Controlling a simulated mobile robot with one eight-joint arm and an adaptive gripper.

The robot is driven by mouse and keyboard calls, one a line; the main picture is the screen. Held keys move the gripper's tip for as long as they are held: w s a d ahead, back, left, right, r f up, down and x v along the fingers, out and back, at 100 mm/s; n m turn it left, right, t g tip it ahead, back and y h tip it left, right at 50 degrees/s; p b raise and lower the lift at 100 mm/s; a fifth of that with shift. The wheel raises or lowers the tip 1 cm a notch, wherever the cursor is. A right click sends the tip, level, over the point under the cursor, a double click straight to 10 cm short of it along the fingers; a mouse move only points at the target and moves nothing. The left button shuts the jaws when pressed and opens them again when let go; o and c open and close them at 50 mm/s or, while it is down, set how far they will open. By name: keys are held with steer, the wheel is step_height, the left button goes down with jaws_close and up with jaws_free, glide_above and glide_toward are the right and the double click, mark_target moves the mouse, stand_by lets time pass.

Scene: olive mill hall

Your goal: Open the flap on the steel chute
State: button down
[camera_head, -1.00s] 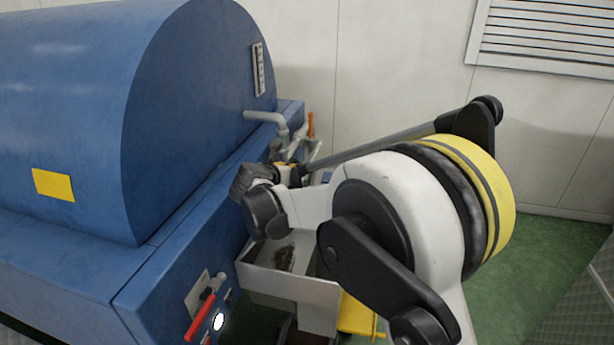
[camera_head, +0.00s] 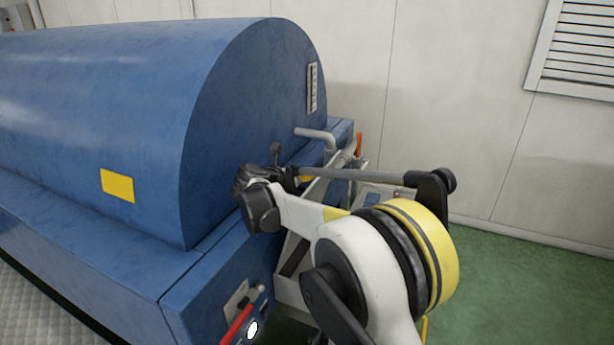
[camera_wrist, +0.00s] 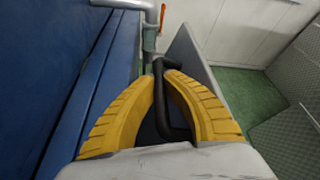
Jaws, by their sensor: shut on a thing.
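In the wrist view my gripper (camera_wrist: 164,76) has its two yellow fingers closed around a black bar handle (camera_wrist: 166,112). A grey steel plate (camera_wrist: 198,62) stands just beyond and to the right of the fingers. I cannot clearly tell how the handle joins the flap, as the fingers and wrist cover that part. In the head view the steel chute (camera_head: 291,291) projects from the end of the blue machine. My gripper (camera_head: 304,178) is above it, close to the machine's end face, and its fingers are mostly hidden there by my arm.
The blue machine (camera_head: 110,110) fills the left side. A grey pipe (camera_head: 316,133) and an orange lever (camera_head: 359,143) are behind my gripper. Green floor (camera_head: 510,290) is open to the right.

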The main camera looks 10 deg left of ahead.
steer(key=shift+f, duration=0.15)
steer(key=c, duration=1.7)
jaws_free()
steer(key=shift+a+f, duration=0.1)
steer(key=shift+a, duration=0.05)
steer(key=v, duration=1.2)
steer(key=p+v, duration=0.2)
steer(key=v, duration=1)
steer(key=shift+a+r, duration=0.2)
steer(key=shift+a, duration=0.05)
